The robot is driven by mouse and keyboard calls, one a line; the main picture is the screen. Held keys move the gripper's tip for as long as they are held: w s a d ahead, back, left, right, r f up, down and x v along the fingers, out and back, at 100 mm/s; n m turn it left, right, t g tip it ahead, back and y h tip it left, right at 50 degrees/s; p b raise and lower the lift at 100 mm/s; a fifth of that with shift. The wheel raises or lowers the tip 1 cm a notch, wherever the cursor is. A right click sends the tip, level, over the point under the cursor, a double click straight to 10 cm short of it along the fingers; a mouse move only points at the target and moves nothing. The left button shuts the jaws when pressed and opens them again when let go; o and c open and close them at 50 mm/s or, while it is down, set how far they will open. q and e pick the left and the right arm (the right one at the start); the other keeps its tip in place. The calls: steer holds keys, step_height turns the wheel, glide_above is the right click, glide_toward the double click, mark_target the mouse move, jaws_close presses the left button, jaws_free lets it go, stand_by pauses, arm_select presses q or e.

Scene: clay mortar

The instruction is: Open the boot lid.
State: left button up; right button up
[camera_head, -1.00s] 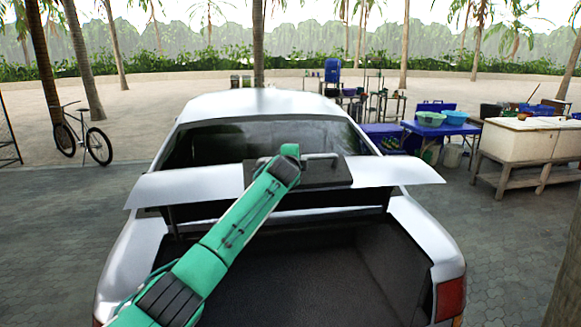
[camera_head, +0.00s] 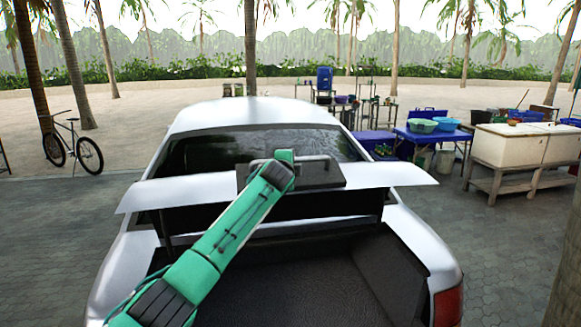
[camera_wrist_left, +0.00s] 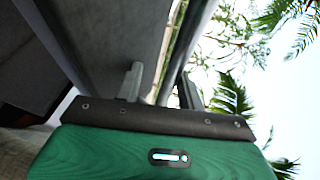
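The boot lid (camera_head: 395,174) is a wide white panel, raised above the cargo bed at the rear of a white car (camera_head: 240,112). A dark plate with a grey bar handle (camera_head: 322,159) sits at its middle. My left gripper (camera_head: 287,157), on a green arm, is at this handle; the arm hides part of the bar. In the left wrist view, the two grey fingers (camera_wrist_left: 161,88) stand apart, with a dark bar running between them beside the lid's dark face (camera_wrist_left: 112,35). Contact on the bar is not clear. My right gripper is not in view.
The cargo bed (camera_head: 300,285) is open and looks empty. A bicycle (camera_head: 73,147) stands at the left. A blue table with basins (camera_head: 435,135) and a pale counter (camera_head: 520,145) stand at the right. Paving beside the car is clear.

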arm_select(q)
steer(key=shift+s+f, duration=0.15)
steer(key=shift+s+b, duration=0.45)
steer(key=b+v, duration=0.5)
steer(key=v, duration=0.7)
steer(key=shift+s+r+b, duration=0.2)
steer(key=shift+s+b, duration=0.1)
steer(key=shift+b, duration=0.1)
steer(key=shift+a, duration=0.1)
